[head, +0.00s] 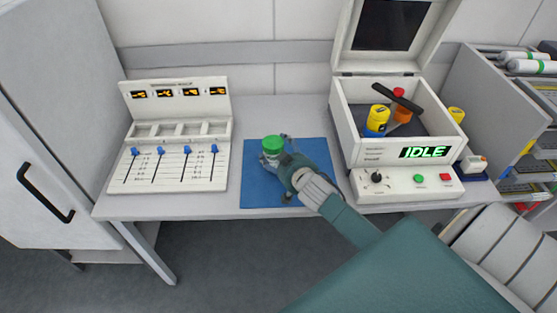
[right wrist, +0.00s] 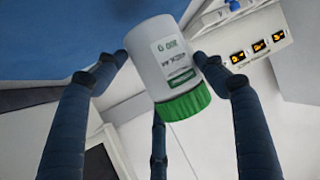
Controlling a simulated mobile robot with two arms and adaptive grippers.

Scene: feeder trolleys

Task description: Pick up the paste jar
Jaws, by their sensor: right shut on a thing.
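The paste jar (head: 272,146) has a green lid and is over the blue mat in the middle of the table. In the right wrist view, the jar (right wrist: 160,58) is a white cylinder with a printed label and a ribbed green lid. My right gripper (head: 278,157) is shut on the jar, with dark fingers on both sides of its body. I cannot tell whether the jar's base touches the mat. My left gripper is not in view.
The blue mat (head: 262,194) lies on the grey table (head: 262,107). Left is a white panel with blue sliders (head: 181,160). A shelf of white bottles (head: 485,62) stands far right.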

